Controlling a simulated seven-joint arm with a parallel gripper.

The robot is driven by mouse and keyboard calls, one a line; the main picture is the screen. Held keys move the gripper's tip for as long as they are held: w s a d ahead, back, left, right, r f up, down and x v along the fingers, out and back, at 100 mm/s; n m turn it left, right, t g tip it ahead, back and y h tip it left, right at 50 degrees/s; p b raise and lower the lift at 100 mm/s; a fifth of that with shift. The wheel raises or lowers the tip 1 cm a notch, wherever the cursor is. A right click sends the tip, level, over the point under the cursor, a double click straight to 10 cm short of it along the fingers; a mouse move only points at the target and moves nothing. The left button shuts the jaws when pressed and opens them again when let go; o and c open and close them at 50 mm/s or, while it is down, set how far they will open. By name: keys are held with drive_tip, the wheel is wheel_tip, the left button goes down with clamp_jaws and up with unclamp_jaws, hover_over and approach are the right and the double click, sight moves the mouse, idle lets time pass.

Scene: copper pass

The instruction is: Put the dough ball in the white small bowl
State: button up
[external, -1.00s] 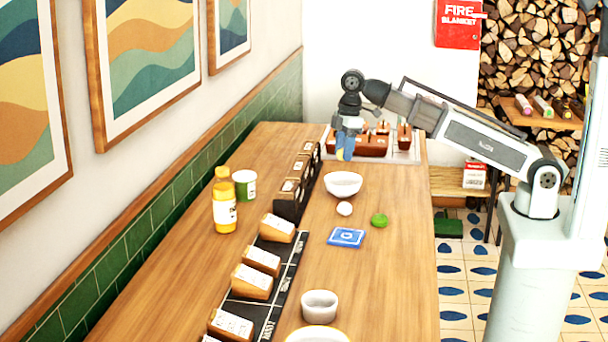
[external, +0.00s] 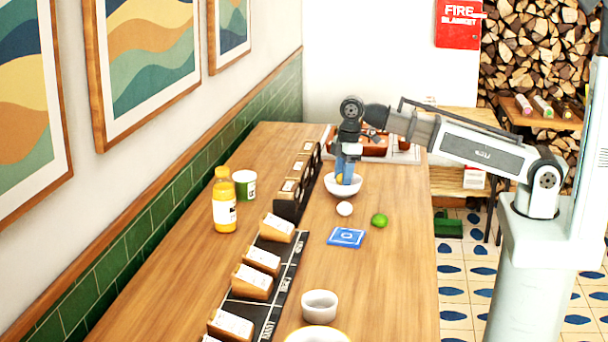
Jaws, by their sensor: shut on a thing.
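A small off-white ball (external: 344,208), which looks like a dough ball, rests on the wooden counter just in front of a white bowl (external: 331,188). A smaller white-grey bowl (external: 319,309) stands near the front of the counter. My gripper (external: 346,178) points down at the white bowl, with its blue fingertips at or inside the bowl's opening. It is shut on a small yellowish thing, mostly hidden by the fingers, so I cannot tell what it is. The off-white ball is outside the gripper.
A green lime (external: 379,220) and a blue square packet (external: 346,237) lie near the ball. A yellow bottle (external: 224,205) and a green-white tub (external: 244,184) stand left. Dark racks with labelled blocks (external: 262,259) run along the counter. A yellow-rimmed bowl (external: 318,335) is cut off below.

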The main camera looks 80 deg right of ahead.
drive_tip(key=shift+f, duration=0.1)
drive_tip(key=o, duration=1.1)
drive_tip(key=shift+r, duration=3.55)
